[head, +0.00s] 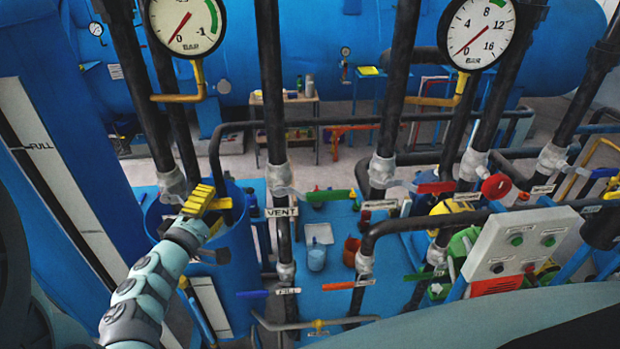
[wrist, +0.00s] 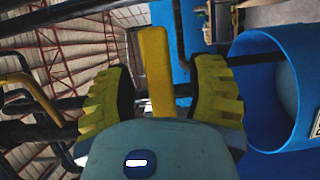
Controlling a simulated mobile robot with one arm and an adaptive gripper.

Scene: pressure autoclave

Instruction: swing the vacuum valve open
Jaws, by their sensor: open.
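The vacuum valve's yellow lever handle (wrist: 157,60) stands between my two fingers in the wrist view, with a visible gap on each side. My gripper (head: 208,212) is open around it, with yellow ribbed finger pads; it also shows in the wrist view (wrist: 162,82). In the head view the gripper is at the left black pipe, just below the grey valve body (head: 173,186). There the yellow handle and the yellow pads overlap, so the handle is hard to pick out.
A blue open cylinder (head: 154,222) stands right by my gripper. Black pipes are close around it. The vent valve's green lever (head: 330,196) is to the right, with a red lever (head: 436,187) beyond. A vacuum gauge (head: 184,22) hangs above. A control box (head: 520,248) is at right.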

